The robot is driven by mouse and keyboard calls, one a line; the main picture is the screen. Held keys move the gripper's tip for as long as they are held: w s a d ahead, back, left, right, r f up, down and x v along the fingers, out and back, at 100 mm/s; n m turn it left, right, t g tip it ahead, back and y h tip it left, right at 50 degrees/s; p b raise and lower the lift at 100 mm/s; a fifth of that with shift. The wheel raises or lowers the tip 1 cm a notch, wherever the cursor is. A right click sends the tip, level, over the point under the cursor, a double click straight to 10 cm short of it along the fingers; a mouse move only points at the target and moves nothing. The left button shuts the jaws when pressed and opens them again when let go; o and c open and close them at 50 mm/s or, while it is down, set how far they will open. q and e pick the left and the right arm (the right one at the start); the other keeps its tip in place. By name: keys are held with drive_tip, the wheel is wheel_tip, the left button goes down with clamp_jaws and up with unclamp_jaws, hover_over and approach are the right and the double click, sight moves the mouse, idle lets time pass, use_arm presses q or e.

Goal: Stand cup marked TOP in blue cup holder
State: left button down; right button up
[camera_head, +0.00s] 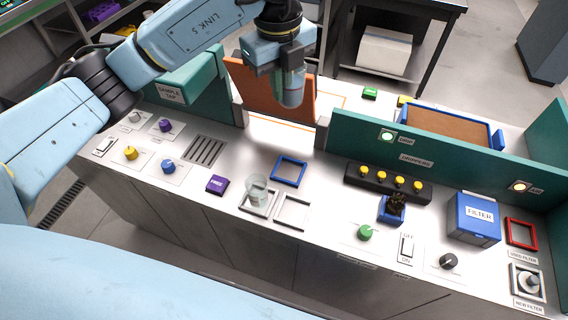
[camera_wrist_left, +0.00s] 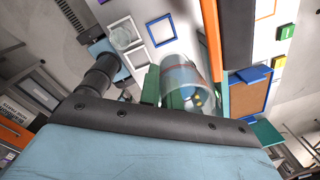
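My left gripper (camera_head: 290,80) is shut on a clear cup (camera_head: 293,92), held high above the back of the counter, near the orange panel. The held cup (camera_wrist_left: 184,84) also shows between the fingers in the left wrist view. I cannot read a TOP mark on it. The blue cup holder (camera_head: 276,178) is an empty square frame on the counter, in front of and below the held cup. It also shows in the wrist view (camera_wrist_left: 150,37). A second clear cup (camera_head: 257,187) stands in a white square holder (camera_head: 246,209). My right gripper is not in view.
An empty white frame (camera_head: 293,224) lies in front of the blue one. A purple block (camera_head: 217,184) is to the left. A green partition (camera_head: 350,132) and orange panel (camera_head: 262,92) stand at the back. A black strip with yellow-topped droppers (camera_head: 350,180) lies to the right.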

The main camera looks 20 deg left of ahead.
use_arm(q)
wheel_tip(320, 180, down, 23)
drive_tip(key=shift+r, duration=0.1)
idle(0.3)
drive_tip(key=shift+f+b, duration=0.6)
drive_tip(key=shift+f, duration=0.1)
drive_tip(key=c, duration=1.6)
unclamp_jaws()
drive_tip(key=shift+r, duration=0.15)
drive_tip(key=shift+r, duration=0.2)
drive_tip(key=r, duration=0.8)
drive_tip(key=r+p, duration=0.1)
drive_tip(key=r, duration=0.3)
drive_tip(key=shift+s+r, duration=0.35)
